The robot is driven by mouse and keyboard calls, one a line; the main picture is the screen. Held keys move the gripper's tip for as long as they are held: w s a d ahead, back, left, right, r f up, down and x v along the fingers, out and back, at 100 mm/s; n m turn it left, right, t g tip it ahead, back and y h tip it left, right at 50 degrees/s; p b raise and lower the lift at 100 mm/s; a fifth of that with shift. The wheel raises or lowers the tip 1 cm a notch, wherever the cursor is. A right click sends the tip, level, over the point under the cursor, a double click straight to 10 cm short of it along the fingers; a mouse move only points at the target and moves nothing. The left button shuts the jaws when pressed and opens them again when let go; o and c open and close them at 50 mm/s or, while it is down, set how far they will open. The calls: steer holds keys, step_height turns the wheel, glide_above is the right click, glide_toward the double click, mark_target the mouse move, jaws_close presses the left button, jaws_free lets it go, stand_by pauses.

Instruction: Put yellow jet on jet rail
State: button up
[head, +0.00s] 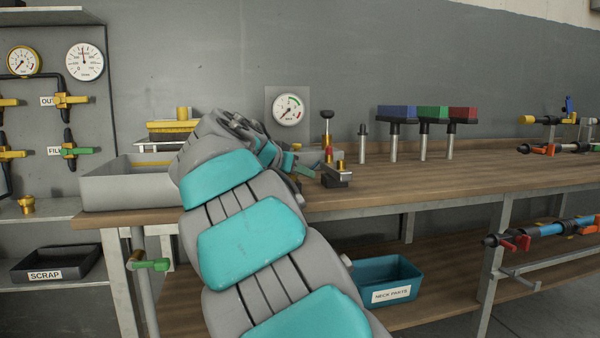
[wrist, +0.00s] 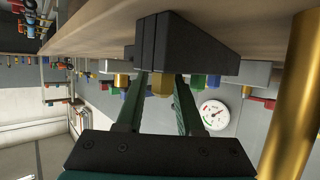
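My gripper (head: 298,166) is over the bench's front edge in the head view, left of a dark block (head: 337,179) with a brass stub (head: 340,166) on it. The wrist view is upside down. There my two fingers (wrist: 160,88) stand apart, one on each side of the brass stub (wrist: 163,85) on the dark block (wrist: 190,45), with gaps showing. A yellow-ended black jet (head: 530,119) lies at the far right in the head view, well away from my gripper. An orange-ended one (head: 545,150) lies below it. I cannot tell which support is the jet rail.
Posts with blue (head: 397,112), green (head: 432,112) and red (head: 463,114) blocks stand on the bench. A grey tray (head: 125,190) is at its left. A teal bin (head: 388,278) sits on the lower shelf. A brass cylinder (wrist: 295,100) is close in the wrist view.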

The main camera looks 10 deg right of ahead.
steer(key=shift+w+a, duration=0.1)
steer(key=shift+a, duration=0.05)
steer(key=shift+a+r+p, duration=0.1)
steer(key=shift+r+p, duration=0.5)
steer(key=shift+p, duration=0.25)
steer(key=b+v, duration=0.1)
steer(key=v, duration=1)
steer(key=shift+s+a, duration=0.2)
steer(key=shift+s, duration=0.15)
